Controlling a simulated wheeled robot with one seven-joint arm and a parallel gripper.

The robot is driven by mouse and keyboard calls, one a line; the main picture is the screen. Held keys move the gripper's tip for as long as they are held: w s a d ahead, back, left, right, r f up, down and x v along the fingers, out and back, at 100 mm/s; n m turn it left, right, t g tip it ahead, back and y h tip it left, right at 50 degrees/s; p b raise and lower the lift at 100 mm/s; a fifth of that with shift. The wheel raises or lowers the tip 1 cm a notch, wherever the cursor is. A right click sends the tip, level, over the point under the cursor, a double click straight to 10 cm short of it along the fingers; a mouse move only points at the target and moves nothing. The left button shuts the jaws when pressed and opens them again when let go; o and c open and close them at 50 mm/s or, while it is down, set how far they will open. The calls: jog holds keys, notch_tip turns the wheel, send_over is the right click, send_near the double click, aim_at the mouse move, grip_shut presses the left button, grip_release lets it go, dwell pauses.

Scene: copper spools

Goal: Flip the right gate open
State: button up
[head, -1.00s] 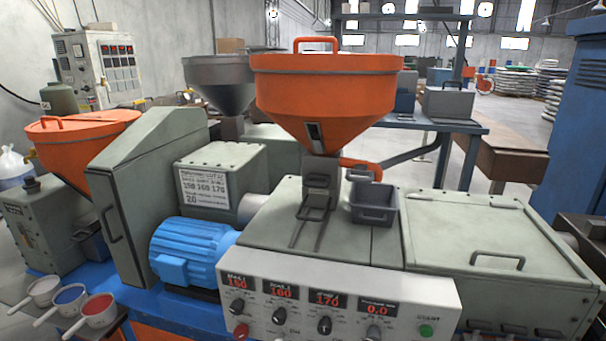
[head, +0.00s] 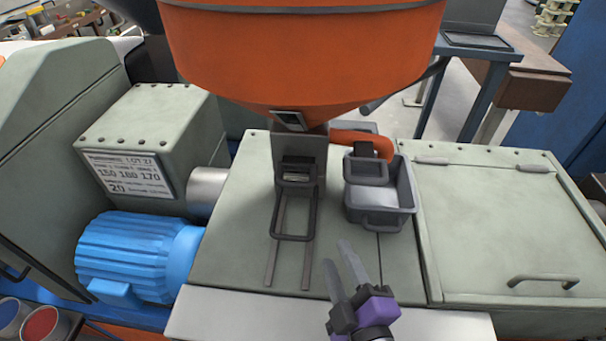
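The orange hopper (head: 300,50) stands over the grey machine top. Under it, a grey throat block holds a dark slide gate with a loop handle (head: 293,222) lying forward over two rails. To its right, an orange spout (head: 350,137) ends at a small grey flap (head: 368,170), which hangs over a grey open-topped bin (head: 400,200). I cannot tell for certain which part is the right gate; the flap is the rightmost one. My gripper (head: 340,254), with purple and dark parts, is below the bin at the front. Its two fingers are apart, with nothing between them.
A flat hinged lid with a handle (head: 543,281) lies closed on the right. A blue ribbed motor (head: 135,255) and a labelled grey box (head: 150,140) stand on the left. The machine top (head: 235,225) left of the rails is clear.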

aim_at(293, 187)
jog(key=w+a+r+n, duration=0.3)
jog(key=w+a+r+n+p, duration=0.1)
jog(key=w+a+r+n, duration=0.2)
jog(key=shift+w+a+r+g+y, duration=0.1)
jog(key=shift+w+a+g+y, duration=0.05)
jog(key=shift+w+g+y, duration=0.25)
jog(key=shift+p+x, duration=0.8)
jog(key=shift+x, duration=3)
grip_shut()
jog(key=shift+s+a, duration=0.1)
jog(key=shift+a, duration=0.05)
